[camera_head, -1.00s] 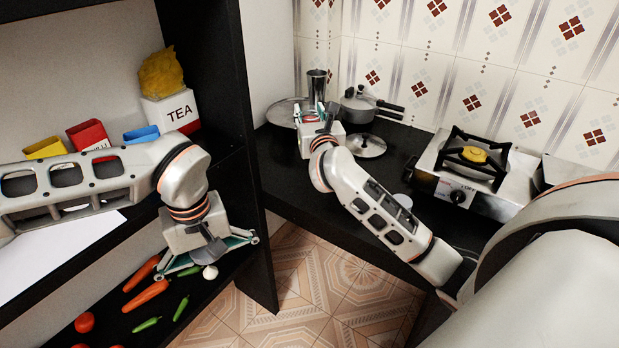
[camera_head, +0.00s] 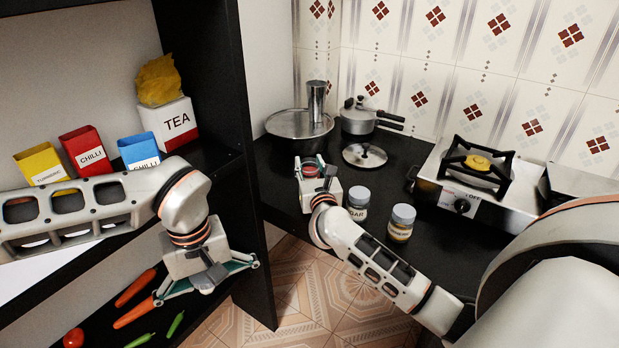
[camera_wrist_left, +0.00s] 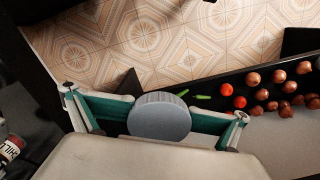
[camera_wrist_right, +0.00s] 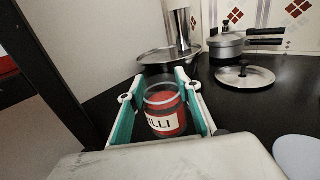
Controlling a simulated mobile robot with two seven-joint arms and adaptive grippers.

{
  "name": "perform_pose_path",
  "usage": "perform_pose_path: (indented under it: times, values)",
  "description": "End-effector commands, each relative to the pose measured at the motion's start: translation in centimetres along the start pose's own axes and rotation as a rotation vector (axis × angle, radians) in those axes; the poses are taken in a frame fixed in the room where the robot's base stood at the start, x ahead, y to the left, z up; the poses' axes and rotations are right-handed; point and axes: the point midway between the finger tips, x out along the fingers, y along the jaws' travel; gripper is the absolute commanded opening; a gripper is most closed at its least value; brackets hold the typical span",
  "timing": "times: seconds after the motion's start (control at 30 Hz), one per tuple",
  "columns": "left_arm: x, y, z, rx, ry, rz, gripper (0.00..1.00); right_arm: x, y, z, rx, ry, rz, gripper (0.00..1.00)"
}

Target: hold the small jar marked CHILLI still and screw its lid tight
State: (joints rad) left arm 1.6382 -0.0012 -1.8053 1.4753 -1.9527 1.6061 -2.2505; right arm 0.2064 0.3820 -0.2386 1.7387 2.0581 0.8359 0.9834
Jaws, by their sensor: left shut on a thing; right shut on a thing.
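The small jar marked CHILLI (camera_wrist_right: 165,122) is glass with red contents and a white label. It stands upright between the fingers of my right gripper (camera_wrist_right: 160,92), which is shut on it. Its top shows an open glass rim without a lid. In the head view the jar (camera_head: 311,171) shows small, over the left part of the black counter. My left gripper (camera_head: 207,280) is at the lower left, in front of the shelf and away from the jar. It is shut on a round grey lid (camera_wrist_left: 160,115), seen in the left wrist view.
Two lidded jars (camera_head: 357,200) (camera_head: 401,222) stand beside my right forearm. A pot (camera_head: 358,117), loose pot lid (camera_head: 365,156), large pan (camera_head: 297,125) and stove (camera_head: 470,180) are on the counter. The dark shelf upright (camera_head: 240,130) stands between my grippers.

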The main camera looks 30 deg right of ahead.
Motion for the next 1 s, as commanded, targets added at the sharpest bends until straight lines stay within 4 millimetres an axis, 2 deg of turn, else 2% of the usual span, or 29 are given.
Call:
perform_pose_path:
  times: [0.3, 0.8, 0.83, 0.9, 1.0]
  values:
    - [2.0, 0.0, 0.1, 0.000, -0.015, 0.001, 0.59, 0.0, 0.0, -4.1, -0.001, 0.003, 0.000, 0.00]
    - [2.4, 0.0, 0.1, 0.000, -0.018, 0.002, 0.59, 0.0, 0.0, -4.7, 0.000, 0.000, 0.001, 0.00]
    - [2.4, 0.0, 0.1, 0.000, -0.018, 0.002, 0.59, 0.0, 0.0, -4.7, 0.000, 0.001, 0.001, 0.36]
    - [2.3, 0.0, 0.1, 0.000, -0.017, 0.001, 0.59, 0.0, 0.0, -4.6, 0.000, 0.000, 0.001, 0.50]
    - [2.3, 0.0, 0.1, 0.000, -0.017, 0.001, 0.59, 0.0, 0.0, -4.6, 0.000, 0.000, 0.001, 0.50]
